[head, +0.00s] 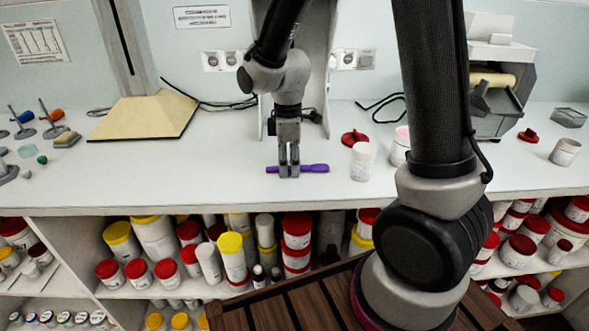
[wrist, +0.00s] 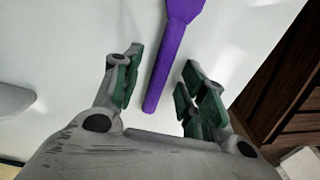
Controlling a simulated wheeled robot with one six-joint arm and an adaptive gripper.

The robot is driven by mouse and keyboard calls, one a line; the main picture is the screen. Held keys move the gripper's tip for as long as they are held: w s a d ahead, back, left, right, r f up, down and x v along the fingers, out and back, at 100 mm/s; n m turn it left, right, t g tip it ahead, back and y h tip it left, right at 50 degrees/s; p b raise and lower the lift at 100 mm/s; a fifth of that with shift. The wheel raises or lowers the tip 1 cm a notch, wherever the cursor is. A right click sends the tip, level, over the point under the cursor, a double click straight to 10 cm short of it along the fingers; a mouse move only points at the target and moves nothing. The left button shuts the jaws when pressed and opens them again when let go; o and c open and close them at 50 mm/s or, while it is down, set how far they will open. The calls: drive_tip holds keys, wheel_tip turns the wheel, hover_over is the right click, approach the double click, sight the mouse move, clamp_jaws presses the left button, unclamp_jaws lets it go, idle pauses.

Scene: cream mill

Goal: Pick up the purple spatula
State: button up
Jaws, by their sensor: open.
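The purple spatula (head: 314,168) lies flat on the white counter, near its front edge, with its wider end to the right in the head view. In the wrist view the purple spatula (wrist: 168,62) runs from the top edge down between my fingers, its narrow handle end nearest my palm. My gripper (head: 289,174) points down at the spatula, over its left part. In the wrist view my gripper (wrist: 158,80) is open, with a finger on each side of the handle and visible gaps to it. I cannot tell the exact height of the fingertips above the counter.
A white jar (head: 362,162) and a red lid (head: 354,138) stand right of the spatula. A cream board (head: 146,117) lies at the left, and a grey machine (head: 497,100) stands at the right. Shelves of jars are below. The counter left of the spatula is clear.

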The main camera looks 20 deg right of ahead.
clamp_jaws()
idle(0.3)
